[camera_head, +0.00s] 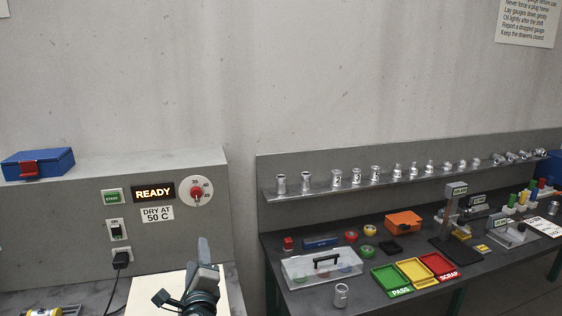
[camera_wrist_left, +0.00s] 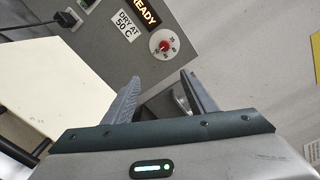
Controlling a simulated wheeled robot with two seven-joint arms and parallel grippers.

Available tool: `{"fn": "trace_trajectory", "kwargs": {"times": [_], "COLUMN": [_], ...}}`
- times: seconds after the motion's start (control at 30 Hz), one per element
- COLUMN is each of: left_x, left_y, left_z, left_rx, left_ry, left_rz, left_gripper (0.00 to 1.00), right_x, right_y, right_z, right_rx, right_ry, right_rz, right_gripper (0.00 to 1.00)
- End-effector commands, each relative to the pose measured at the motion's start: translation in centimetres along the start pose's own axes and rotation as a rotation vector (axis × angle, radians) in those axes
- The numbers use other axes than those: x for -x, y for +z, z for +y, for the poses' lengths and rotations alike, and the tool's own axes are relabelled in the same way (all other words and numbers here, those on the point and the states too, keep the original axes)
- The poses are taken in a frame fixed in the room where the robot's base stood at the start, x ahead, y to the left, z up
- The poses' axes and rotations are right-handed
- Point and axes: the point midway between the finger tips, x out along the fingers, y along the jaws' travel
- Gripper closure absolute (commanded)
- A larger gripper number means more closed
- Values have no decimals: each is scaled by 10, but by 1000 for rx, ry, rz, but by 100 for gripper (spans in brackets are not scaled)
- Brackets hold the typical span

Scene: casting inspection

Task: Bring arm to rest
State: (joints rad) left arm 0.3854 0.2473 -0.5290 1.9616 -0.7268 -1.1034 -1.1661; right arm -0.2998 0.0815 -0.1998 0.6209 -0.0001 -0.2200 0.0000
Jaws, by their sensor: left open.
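My left gripper (camera_head: 204,262) rises from the bottom of the head view, in front of a pale board or panel and the grey dryer housing. In the left wrist view its two fingers (camera_wrist_left: 160,98) stand apart with nothing held between them. Beyond the fingers are the grey housing and the red dial (camera_wrist_left: 163,45). My right gripper shows in neither view.
The grey housing (camera_head: 60,230) carries a lit READY sign (camera_head: 153,192), a dial (camera_head: 197,192) and a blue box (camera_head: 38,163). At right, a dark bench (camera_head: 330,300) holds a clear case (camera_head: 320,266), green, yellow and red trays (camera_head: 391,279) and gauges.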

Motion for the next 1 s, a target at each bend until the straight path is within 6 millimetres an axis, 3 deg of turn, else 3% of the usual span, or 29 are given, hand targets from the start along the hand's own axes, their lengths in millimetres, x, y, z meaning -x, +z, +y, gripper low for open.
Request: {"fn": "trace_trajectory", "kwargs": {"times": [0.37,0.57,0.77,1.0], "left_x": [27,57,116,225], "left_y": [-12,-21,-34,-42], "left_z": [52,101,174,263], "left_rx": [178,344,607,979], "left_ry": [125,254,473,819], "left_rz": [49,78,91,18], "left_gripper": [48,48,48,48], "right_x": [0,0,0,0], "right_y": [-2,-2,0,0], "right_z": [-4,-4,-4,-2], "right_rx": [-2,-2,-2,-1], "right_ry": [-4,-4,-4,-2], "right_rz": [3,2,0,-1], "right_gripper": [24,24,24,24]}}
